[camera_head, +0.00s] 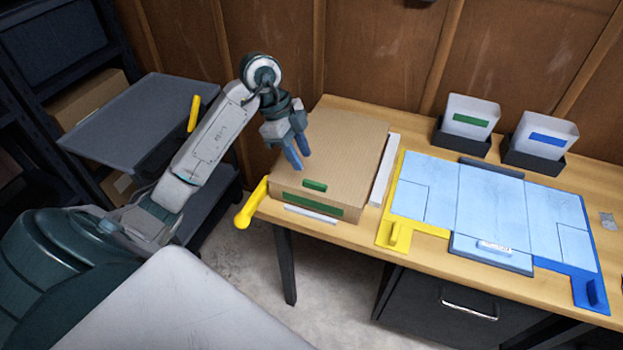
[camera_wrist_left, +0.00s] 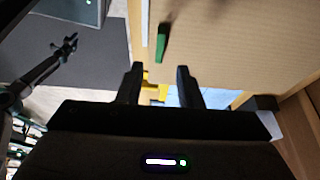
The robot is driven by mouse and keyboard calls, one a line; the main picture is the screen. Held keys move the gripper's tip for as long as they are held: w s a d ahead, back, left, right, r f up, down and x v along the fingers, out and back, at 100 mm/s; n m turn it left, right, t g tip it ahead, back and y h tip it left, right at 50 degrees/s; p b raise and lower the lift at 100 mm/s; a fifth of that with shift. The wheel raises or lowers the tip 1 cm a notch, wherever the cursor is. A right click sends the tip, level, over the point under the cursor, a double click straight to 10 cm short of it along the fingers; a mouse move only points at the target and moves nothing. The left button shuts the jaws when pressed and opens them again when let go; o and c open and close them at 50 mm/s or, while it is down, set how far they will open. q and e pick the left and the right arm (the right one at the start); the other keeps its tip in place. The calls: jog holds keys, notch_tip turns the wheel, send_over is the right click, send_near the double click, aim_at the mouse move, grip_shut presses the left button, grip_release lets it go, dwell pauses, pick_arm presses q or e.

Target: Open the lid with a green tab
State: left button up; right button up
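A cardboard box with a flat lid (camera_head: 335,150) sits at the left end of the wooden table. The lid looks shut. A small green tab (camera_head: 315,185) stands on its top near the front edge; it also shows in the left wrist view (camera_wrist_left: 161,43). A green strip (camera_head: 312,204) marks the box front. My left gripper (camera_head: 297,153) hangs over the lid behind the tab, fingers pointing down, open and empty (camera_wrist_left: 160,84). A dark arm with a claw-like end (camera_wrist_left: 65,45), perhaps my right gripper, shows small in the wrist view; its opening is unclear.
A yellow handle (camera_head: 252,204) sticks out at the table's left corner. White strips (camera_head: 384,170) lie beside the box. A blue-and-yellow panel board (camera_head: 490,205) covers the table to the right, with two bins (camera_head: 468,125) (camera_head: 543,139) behind it. A grey cart (camera_head: 140,120) stands left.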

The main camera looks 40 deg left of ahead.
aim_at(314, 183)
pick_arm(q)
jog(key=b+x, duration=0.1)
jog(key=x, duration=0.6)
jog(key=shift+d+f, duration=0.2)
jog(key=shift+f, duration=0.1)
grip_shut()
